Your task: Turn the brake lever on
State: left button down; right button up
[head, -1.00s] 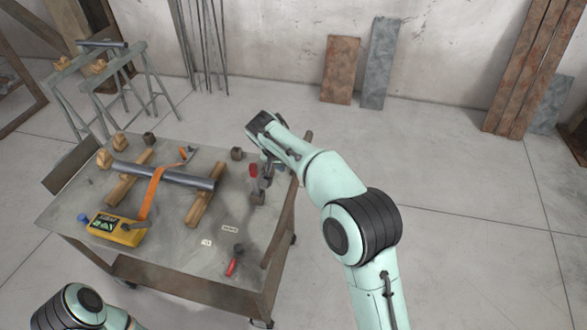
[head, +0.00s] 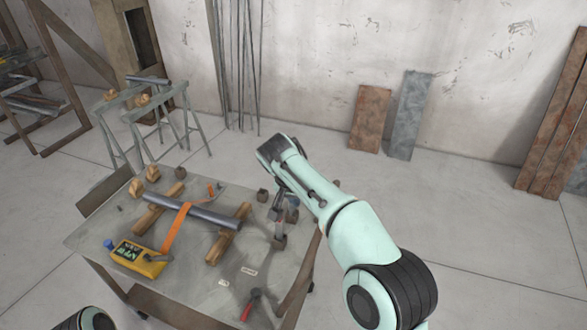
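A small lever with a red handle (head: 251,304) lies at the front right part of the grey worktable (head: 190,300). I cannot tell for sure whether it is the brake lever. My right arm reaches over the table's right side, and its wrist hangs above an upright metal fixture (head: 280,240) there. My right gripper (head: 282,212) points down at this fixture, far behind the red handle in the picture. Its fingers are small and partly hidden by my arm, so I cannot tell their opening or any contact. My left gripper is out of view; only a piece of my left arm shows at the lower left.
A dark pipe (head: 222,220) rests on wooden blocks on the table, with an orange strap (head: 174,230) over it. A yellow device (head: 138,257) sits at the front left. Sawhorses (head: 150,112) stand behind. The floor right of the table is clear.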

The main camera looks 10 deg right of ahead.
aim_at(256, 294)
jog(key=k+j, duration=0.15)
jog(key=j, duration=0.15)
jog(key=k+j, duration=0.15)
jog(key=j, duration=0.15)
jog(key=k+j, duration=0.1)
jog(key=j, duration=0.25)
jog(key=k+j, duration=0.15)
jog(key=j, duration=0.15)
